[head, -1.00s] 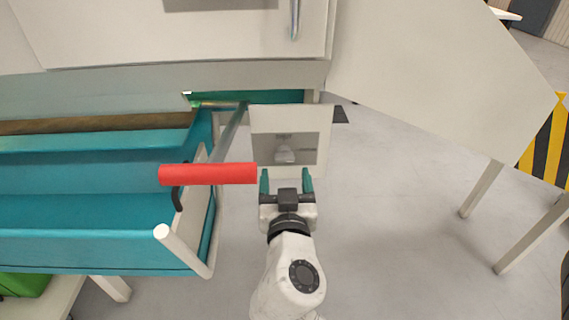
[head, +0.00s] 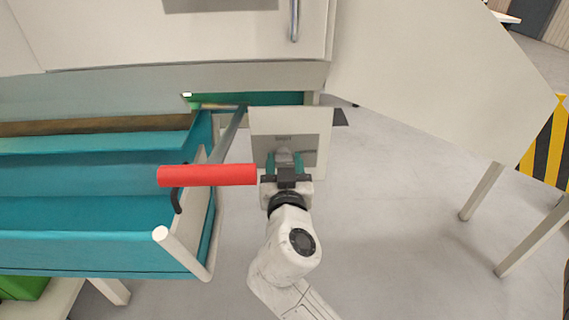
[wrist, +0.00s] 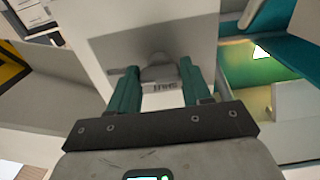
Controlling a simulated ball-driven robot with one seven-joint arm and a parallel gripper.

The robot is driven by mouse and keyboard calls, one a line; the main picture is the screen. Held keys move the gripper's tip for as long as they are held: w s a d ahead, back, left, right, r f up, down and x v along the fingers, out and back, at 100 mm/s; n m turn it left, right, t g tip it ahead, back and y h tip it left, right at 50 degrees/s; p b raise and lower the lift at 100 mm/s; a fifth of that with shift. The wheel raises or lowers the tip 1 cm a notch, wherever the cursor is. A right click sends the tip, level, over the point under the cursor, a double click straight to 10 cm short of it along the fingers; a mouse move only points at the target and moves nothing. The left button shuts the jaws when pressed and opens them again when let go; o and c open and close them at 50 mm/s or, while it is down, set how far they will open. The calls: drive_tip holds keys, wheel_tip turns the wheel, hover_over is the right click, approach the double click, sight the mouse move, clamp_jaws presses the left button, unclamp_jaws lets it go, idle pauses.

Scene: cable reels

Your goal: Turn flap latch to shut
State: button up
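The flap (head: 262,120) is a pale panel with a grey plate (head: 313,145) on it. The latch (head: 284,153) is a small grey knob in the middle of that plate. It also shows in the wrist view (wrist: 158,70). My gripper (head: 284,162) is open, with one teal finger on each side of the latch. In the wrist view the fingers (wrist: 159,76) stand apart with the knob between or just beyond their tips. I cannot tell whether they touch it. Small lettering on the plate is too blurred to read surely.
A teal drawer (head: 90,255) with a red handle bar (head: 207,175) stands out just left of my gripper. A large white door panel (head: 440,80) hangs open at the right. The floor (head: 390,200) between is clear.

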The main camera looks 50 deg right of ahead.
drive_tip(key=c, duration=0.6)
drive_tip(key=shift+o, duration=0.2)
drive_tip(key=shift+n, duration=0.3)
drive_tip(key=n+p, duration=0.1)
drive_tip(key=n, duration=0.1)
drive_tip(key=shift+n, duration=0.4)
drive_tip(key=n+p, duration=0.2)
drive_tip(key=n, duration=0.1)
drive_tip(key=shift+r+n, duration=0.1)
drive_tip(key=shift+n, duration=0.2)
drive_tip(key=n+p, duration=0.3)
drive_tip(key=n, duration=0.3)
drive_tip(key=shift+n+p, duration=1.55)
drive_tip(key=shift+n, duration=0.95)
drive_tip(key=shift+a, duration=0.1)
drive_tip(key=o, duration=1.1)
drive_tip(key=shift+c, duration=0.2)
